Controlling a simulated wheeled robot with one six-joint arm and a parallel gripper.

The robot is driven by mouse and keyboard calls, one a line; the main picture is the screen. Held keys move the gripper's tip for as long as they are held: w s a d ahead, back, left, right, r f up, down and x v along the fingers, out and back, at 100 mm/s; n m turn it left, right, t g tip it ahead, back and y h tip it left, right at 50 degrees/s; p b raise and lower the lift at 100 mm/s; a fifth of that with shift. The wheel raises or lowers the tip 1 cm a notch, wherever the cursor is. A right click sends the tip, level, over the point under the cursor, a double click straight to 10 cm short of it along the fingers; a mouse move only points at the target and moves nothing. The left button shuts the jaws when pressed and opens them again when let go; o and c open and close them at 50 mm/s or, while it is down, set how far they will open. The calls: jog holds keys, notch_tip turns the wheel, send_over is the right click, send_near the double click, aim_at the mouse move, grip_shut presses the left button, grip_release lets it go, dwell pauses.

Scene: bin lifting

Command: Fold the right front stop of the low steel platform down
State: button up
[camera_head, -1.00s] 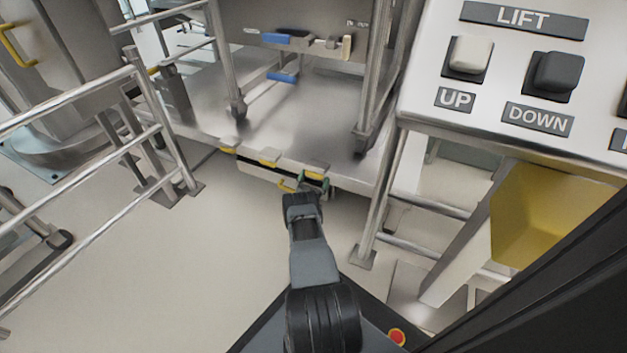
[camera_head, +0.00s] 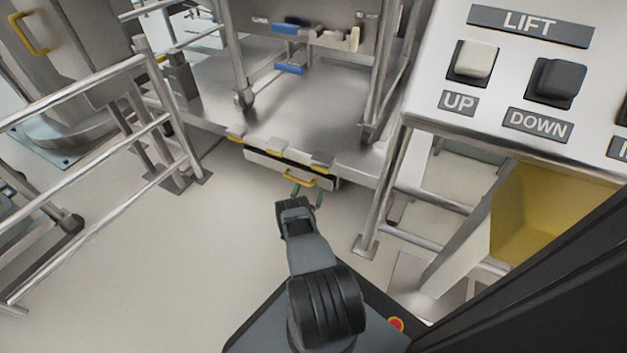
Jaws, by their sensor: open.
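The low steel platform (camera_head: 215,88) fills the upper middle of the view. At its front edge is a front stop (camera_head: 265,166), a pale panel with a dark strip along its top and a yellow handle (camera_head: 300,182). The panel appears to hang down below the platform's edge; its exact angle is hard to tell. Yellow blocks (camera_head: 270,151) sit along the edge above it. My gripper (camera_head: 308,196) is open and empty, just in front of and below the handle.
A steel bin frame on wheeled legs (camera_head: 240,70) stands on the platform. Steel railings (camera_head: 90,75) are at left. A lift panel (camera_head: 510,85) with UP and DOWN switches, above a yellow surface (camera_head: 535,225), is at right.

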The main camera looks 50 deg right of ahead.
jog(key=shift+v, duration=1.75)
